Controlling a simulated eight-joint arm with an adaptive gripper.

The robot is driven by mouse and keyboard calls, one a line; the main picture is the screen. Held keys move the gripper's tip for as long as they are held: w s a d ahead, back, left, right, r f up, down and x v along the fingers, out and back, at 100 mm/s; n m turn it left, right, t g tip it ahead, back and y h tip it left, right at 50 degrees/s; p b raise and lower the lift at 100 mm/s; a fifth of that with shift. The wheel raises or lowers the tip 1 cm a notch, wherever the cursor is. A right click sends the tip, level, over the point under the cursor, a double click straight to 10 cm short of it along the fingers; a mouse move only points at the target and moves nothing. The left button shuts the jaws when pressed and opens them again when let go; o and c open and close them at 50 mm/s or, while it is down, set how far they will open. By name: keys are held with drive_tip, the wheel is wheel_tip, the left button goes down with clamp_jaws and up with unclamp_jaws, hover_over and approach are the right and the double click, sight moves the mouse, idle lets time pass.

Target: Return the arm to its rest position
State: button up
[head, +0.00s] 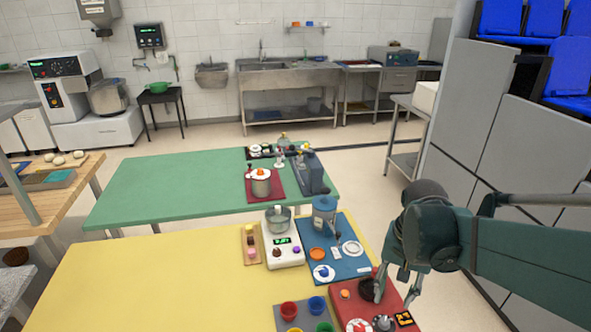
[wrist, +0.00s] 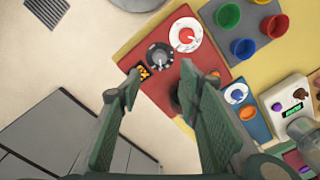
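My gripper (head: 396,288) hangs at the right of the yellow table in the head view, above the red board's right edge. In the wrist view my gripper (wrist: 160,82) has its two green finger pads wide apart, with nothing held between them. My dark green arm (head: 530,250) reaches in from the right edge. The red board (head: 340,302) lies below and beside the fingers; it also shows in the wrist view (wrist: 222,68). A dark round item (head: 367,288) on the board is close to the left finger in the head view.
The yellow table (head: 150,280) has clear room at its left. A blue board (head: 345,265), a white scale (head: 283,243) and a grey tray with coloured cups (head: 289,310) crowd its right side. The green table (head: 150,185) stands behind. A grey partition (head: 510,150) rises at the right.

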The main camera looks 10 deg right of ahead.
drive_tip(key=shift+a, duration=0.15)
drive_tip(key=w+a+r+n+t, duration=0.1)
drive_tip(key=a+r+n+t, duration=0.6)
drive_tip(key=a, duration=0.6)
wheel_tip(320, 180, up, 2)
drive_tip(key=shift+w+a+r+n, duration=0.15)
drive_tip(key=shift+a+n, duration=0.05)
drive_tip(key=shift+n, duration=0.4)
wheel_tip(320, 180, down, 11)
drive_tip(key=b, duration=1)
drive_tip(key=shift+r+b, duration=0.15)
drive_tip(key=shift+b, duration=0.2)
drive_tip(key=shift+w+r, duration=0.1)
idle(2.0)
